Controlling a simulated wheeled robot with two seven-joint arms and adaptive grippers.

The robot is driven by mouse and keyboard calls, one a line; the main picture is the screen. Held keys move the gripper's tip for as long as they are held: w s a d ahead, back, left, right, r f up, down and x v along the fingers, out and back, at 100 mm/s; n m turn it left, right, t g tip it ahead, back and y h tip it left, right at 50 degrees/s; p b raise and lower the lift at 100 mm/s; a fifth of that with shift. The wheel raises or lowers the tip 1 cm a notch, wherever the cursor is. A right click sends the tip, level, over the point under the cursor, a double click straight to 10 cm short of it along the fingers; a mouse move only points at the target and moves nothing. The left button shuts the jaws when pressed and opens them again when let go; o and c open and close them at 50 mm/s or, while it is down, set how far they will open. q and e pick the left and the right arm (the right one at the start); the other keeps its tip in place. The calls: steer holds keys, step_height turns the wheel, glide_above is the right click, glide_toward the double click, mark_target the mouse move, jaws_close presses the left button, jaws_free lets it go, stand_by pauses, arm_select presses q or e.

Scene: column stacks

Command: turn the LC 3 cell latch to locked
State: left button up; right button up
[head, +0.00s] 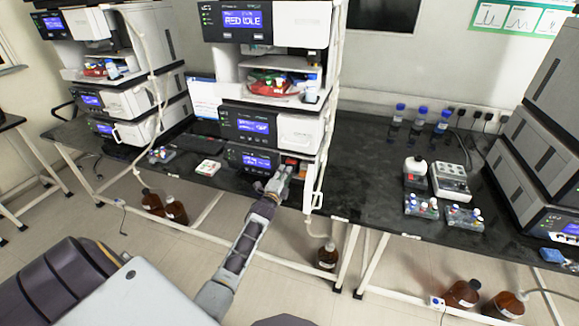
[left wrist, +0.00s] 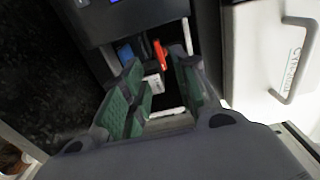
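The middle column stack (head: 303,128) has a recess low in its front, beside the lowest lit display. In the left wrist view a red lever (left wrist: 160,55) stands in this recess, slightly tilted; a small red part also shows in the head view (head: 291,160). A white labelled block (left wrist: 153,84) sits just below the lever. I cannot read a cell name or the latch setting. My left gripper (head: 282,174) is at the recess, and its green-padded fingers (left wrist: 158,88) are apart on either side of the block, with the lever beyond the fingertips. My right gripper is not in view.
A white door with a handle (left wrist: 298,65) is right of the recess. Bottles and racks stand to the right (head: 415,170). Bench in between is clear.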

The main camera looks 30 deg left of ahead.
mark_target(291, 162)
arm_select(q)
steer(key=shift+x, duration=3.25)
steer(key=shift+a, duration=0.1)
steer(key=shift+c, duration=0.2)
jaws_close()
